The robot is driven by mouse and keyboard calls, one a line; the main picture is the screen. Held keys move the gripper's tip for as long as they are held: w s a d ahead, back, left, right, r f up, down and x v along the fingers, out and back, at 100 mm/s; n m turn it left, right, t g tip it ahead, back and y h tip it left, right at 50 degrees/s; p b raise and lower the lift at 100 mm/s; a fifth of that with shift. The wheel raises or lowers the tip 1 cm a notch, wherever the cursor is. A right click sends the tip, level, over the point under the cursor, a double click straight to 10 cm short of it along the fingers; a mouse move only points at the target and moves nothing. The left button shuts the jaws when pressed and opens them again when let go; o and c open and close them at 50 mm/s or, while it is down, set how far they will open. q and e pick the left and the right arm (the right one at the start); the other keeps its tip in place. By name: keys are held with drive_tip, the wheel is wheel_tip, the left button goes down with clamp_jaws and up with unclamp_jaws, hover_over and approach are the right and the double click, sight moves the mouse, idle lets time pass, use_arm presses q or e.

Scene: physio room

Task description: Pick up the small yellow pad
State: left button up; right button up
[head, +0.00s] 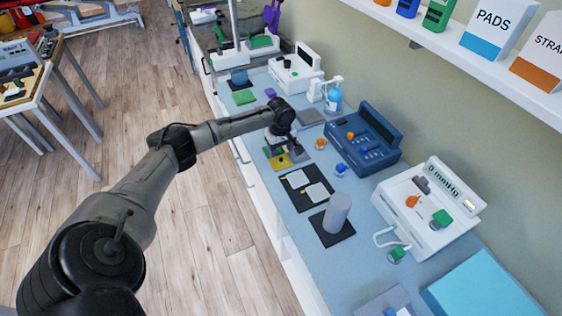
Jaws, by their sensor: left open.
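The small yellow pad (281,162) lies on the blue counter, near its front edge. My left arm reaches in from the left, and its gripper (284,150) points down right at the pad. The gripper is open. The gripper and wrist hide part of the pad and the small pieces beside it, so I cannot tell whether the fingers touch it. My right gripper is not in view.
Nearer me on the counter (302,224) are a black mat with two pale pads (317,192) and a grey cylinder (337,212). A dark blue device (362,140) and a white device (428,208) stand toward the wall. A shelf (440,45) overhangs the back.

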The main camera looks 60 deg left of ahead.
sight(281, 158)
use_arm(q)
wheel_tip(281, 158, down, 5)
drive_tip(key=shift+r+b, duration=0.2)
drive_tip(key=shift+b, duration=0.3)
drive_tip(key=c, duration=0.5)
drive_tip(key=shift+c, duration=0.3)
drive_tip(key=shift+r, duration=0.1)
drive_tip(key=shift+r, duration=0.55)
drive_tip(key=r, duration=0.1)
drive_tip(key=r+p, duration=0.1)
drive_tip(key=r, duration=0.1)
drive_tip(key=shift+w+d+r, duration=0.1)
drive_tip(key=shift+d+r, duration=0.1)
drive_tip(key=shift+d, duration=0.05)
drive_tip(key=w+d+r+p, duration=0.2)
drive_tip(key=d+r, duration=0.4)
drive_tip(key=d, duration=0.4)
drive_tip(key=shift+w+d+r, duration=0.15)
drive_tip(key=shift+d+r, duration=0.05)
drive_tip(key=shift+d, duration=0.2)
